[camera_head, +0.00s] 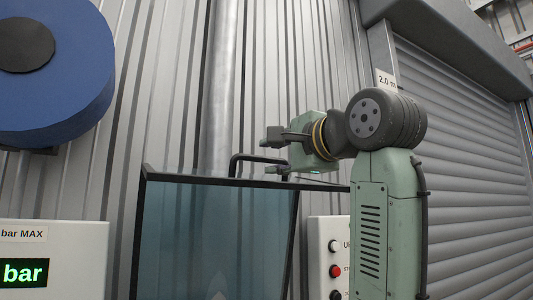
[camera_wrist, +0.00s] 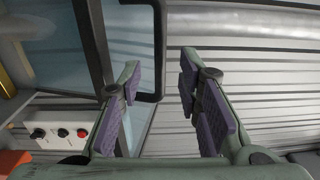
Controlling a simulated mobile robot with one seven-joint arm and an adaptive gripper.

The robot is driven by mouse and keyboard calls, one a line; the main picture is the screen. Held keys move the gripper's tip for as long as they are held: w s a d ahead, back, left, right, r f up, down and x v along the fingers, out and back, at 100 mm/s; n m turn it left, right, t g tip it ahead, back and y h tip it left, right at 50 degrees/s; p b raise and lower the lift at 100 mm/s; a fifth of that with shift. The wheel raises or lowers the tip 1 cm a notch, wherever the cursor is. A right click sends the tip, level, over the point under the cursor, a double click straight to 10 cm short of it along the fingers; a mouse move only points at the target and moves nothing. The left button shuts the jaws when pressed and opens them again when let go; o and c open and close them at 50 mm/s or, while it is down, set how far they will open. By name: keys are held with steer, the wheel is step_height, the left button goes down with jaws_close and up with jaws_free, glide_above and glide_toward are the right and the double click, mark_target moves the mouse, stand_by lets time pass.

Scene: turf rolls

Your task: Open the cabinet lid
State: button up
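The cabinet (camera_head: 218,235) has tinted glass panels in a dark frame and stands in the middle of the head view. Its lid looks shut, with the top edge nearly level. A black bar handle (camera_head: 262,156) rises from the top edge. My gripper (camera_head: 274,154) is at the handle's right end, its fingers pointing left. In the wrist view my gripper (camera_wrist: 160,78) is open, with purple pads. The handle (camera_wrist: 160,50) shows there as a dark loop, its long bar between the fingers in the picture.
A panel with buttons (camera_head: 335,271) stands right of the cabinet, close below my arm. A box with a green display (camera_head: 25,272) is at lower left, under a large blue disc (camera_head: 82,65). Corrugated wall (camera_head: 165,70) is behind; a roller shutter (camera_head: 470,150) is at right.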

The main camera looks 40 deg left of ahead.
mark_target(265, 159)
steer(key=p+x, duration=0.1)
steer(key=x, duration=0.4)
steer(key=shift+w+a+r+p, duration=0.1)
steer(key=shift+w+a+p, duration=0.05)
steer(key=shift+p, duration=0.15)
steer(key=shift+c, duration=0.5)
jaws_close()
